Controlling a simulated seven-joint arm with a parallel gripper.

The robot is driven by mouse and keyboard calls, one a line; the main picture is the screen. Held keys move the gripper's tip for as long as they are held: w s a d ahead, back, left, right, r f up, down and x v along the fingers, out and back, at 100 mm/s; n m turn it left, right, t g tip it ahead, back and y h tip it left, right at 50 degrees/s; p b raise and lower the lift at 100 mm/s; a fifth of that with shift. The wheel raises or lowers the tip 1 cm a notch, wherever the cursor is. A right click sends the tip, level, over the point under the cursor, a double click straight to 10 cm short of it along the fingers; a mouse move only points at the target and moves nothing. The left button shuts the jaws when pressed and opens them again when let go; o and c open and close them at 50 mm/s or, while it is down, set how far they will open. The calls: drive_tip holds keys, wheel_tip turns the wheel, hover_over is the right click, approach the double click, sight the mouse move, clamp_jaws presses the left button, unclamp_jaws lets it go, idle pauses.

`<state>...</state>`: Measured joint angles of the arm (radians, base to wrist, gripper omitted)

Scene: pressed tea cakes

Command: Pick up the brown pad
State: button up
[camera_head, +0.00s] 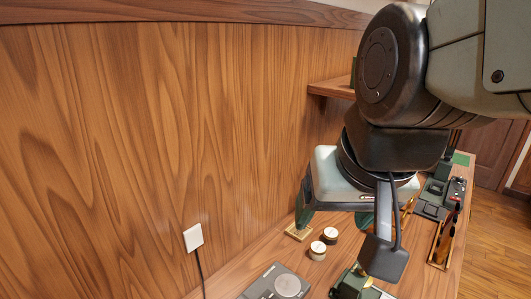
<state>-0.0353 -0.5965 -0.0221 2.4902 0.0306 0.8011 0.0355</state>
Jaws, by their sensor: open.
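A small tan-brown square piece (298,233) with a golden edge lies on the wooden table, close to the wall. It may be the brown pad; I cannot tell for sure. My gripper (335,222) points down above the table with its two green fingers apart and nothing visible between them. The left finger is just above or at the tan-brown piece and hides part of it; I cannot tell whether they touch. The right finger is partly hidden behind my wrist's dark bracket.
Two small round pale-topped tins (317,250) stand just right of the tan-brown piece. A flat grey scale (277,283) lies at the front. A green device (350,282) is at the bottom. A wooden tray (437,262) lies at the right. A wall shelf (332,88) is behind.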

drive_tip(key=w+d+f+m+g, duration=0.1)
drive_tip(key=w+f+m, duration=0.1)
drive_tip(key=w+f, duration=0.45)
drive_tip(key=w+f+m+g, duration=0.1)
drive_tip(key=w+f+m, duration=0.2)
drive_tip(key=f, duration=0.6)
drive_tip(key=d+f+m, duration=0.1)
drive_tip(key=f, duration=0.5)
drive_tip(key=d+f+m+g+h, duration=0.1)
drive_tip(key=d+f, duration=0.1)
drive_tip(key=f, duration=0.4)
drive_tip(key=d+f+m+g, duration=0.1)
drive_tip(key=d+f, duration=0.1)
drive_tip(key=f, duration=0.5)
drive_tip(key=shift+s+d+m+h, duration=0.2)
drive_tip(key=shift+s+m+h, duration=0.1)
drive_tip(key=shift+s, duration=0.05)
drive_tip(key=shift+w+d+f, duration=0.1)
drive_tip(key=shift+w+f, duration=0.05)
drive_tip(key=shift+f, duration=0.9)
drive_tip(key=shift+w+d+f, duration=0.1)
drive_tip(key=shift+w+f, duration=0.05)
drive_tip(key=shift+f, duration=0.95)
drive_tip(key=shift+w+d+f, duration=0.1)
drive_tip(key=shift+w+f, duration=0.05)
drive_tip(key=shift+f, duration=0.9)
drive_tip(key=shift+c, duration=0.2)
drive_tip(key=c, duration=1.2)
drive_tip(key=shift+r, duration=0.15)
